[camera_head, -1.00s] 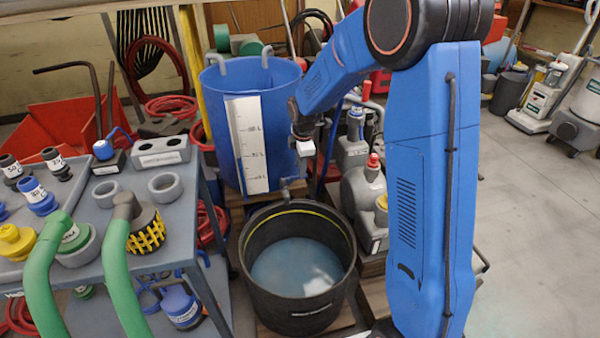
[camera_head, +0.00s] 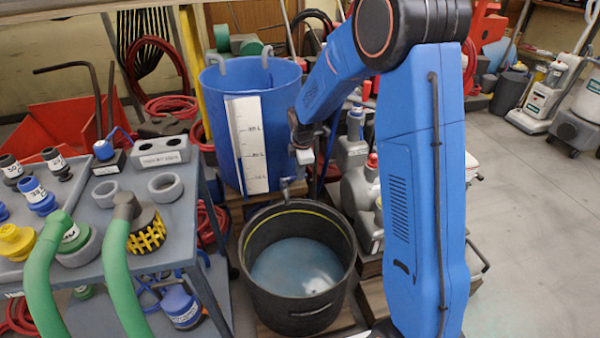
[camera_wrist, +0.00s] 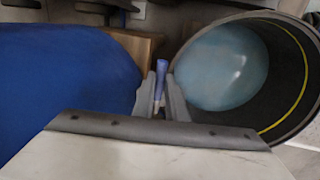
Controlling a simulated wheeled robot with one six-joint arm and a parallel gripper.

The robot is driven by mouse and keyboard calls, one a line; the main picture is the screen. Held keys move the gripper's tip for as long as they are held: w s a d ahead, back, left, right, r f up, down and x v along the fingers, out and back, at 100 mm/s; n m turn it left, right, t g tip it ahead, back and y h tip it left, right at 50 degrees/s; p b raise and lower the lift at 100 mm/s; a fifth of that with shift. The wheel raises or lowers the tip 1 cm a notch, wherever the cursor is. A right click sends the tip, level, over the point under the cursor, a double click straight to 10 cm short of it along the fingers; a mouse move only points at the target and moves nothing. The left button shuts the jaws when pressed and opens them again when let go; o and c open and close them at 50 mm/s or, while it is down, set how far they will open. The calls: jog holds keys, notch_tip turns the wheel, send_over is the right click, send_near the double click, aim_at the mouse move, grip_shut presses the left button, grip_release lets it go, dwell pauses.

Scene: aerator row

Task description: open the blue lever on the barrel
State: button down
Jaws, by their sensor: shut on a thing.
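The blue barrel (camera_head: 216,132) stands upright behind the black tub, with a white level scale on its front. In the wrist view its blue side (camera_wrist: 65,80) fills the left. The blue lever (camera_wrist: 160,80) shows between my two grey fingers, with its end reaching out past them. My gripper (camera_wrist: 162,85) is shut on the lever. In the head view, my gripper (camera_head: 304,158) is at the barrel's right side, small and partly hidden by my wrist. The lever cannot be made out there. A grey spout (camera_head: 288,188) comes from the barrel's lower front, above the tub.
The black tub (camera_head: 338,262) holds pale blue liquid and stands just in front of the barrel; it is at the right in the wrist view (camera_wrist: 300,75). Grey jugs (camera_head: 362,190) stand to the right. A grey table (camera_head: 190,215) with fittings and green hoses is at the left.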

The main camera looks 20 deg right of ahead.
jog(key=s+a+m+g+h, duration=0.2)
jog(key=s+a+m, duration=0.3)
jog(key=m, duration=1.3)
jog(key=shift+s+a, duration=0.15)
jog(key=shift+a, duration=0.7)
jog(key=c, duration=1.8)
grip_release()
jog(key=shift+o, duration=0.2)
jog(key=shift+r, duration=0.1)
